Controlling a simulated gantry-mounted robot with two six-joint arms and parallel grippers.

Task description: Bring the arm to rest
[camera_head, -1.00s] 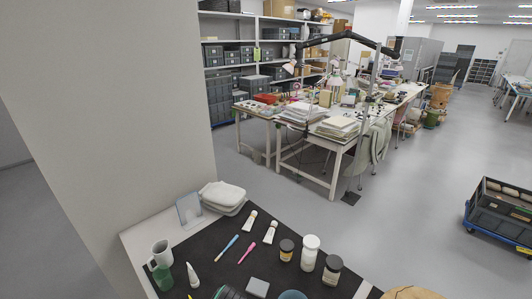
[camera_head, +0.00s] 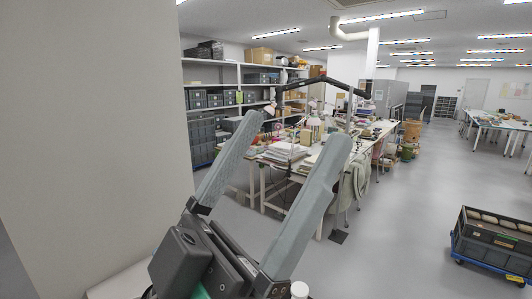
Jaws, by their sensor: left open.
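My left gripper (camera_head: 290,135) is large in the lower middle of the head view, close to the camera. Its two grey fingers point up and stand wide apart, with nothing between them. The fingers and the dark gripper body cover part of the room behind. A white cap (camera_head: 299,290) shows at the bottom edge, just right of the gripper body. My right gripper is not in view.
A white wall or pillar (camera_head: 95,130) fills the left side. Behind stand shelves with dark boxes (camera_head: 222,98) and a cluttered work table (camera_head: 287,155). A wheeled cart with dark crates (camera_head: 492,240) stands at the right. The floor between is clear.

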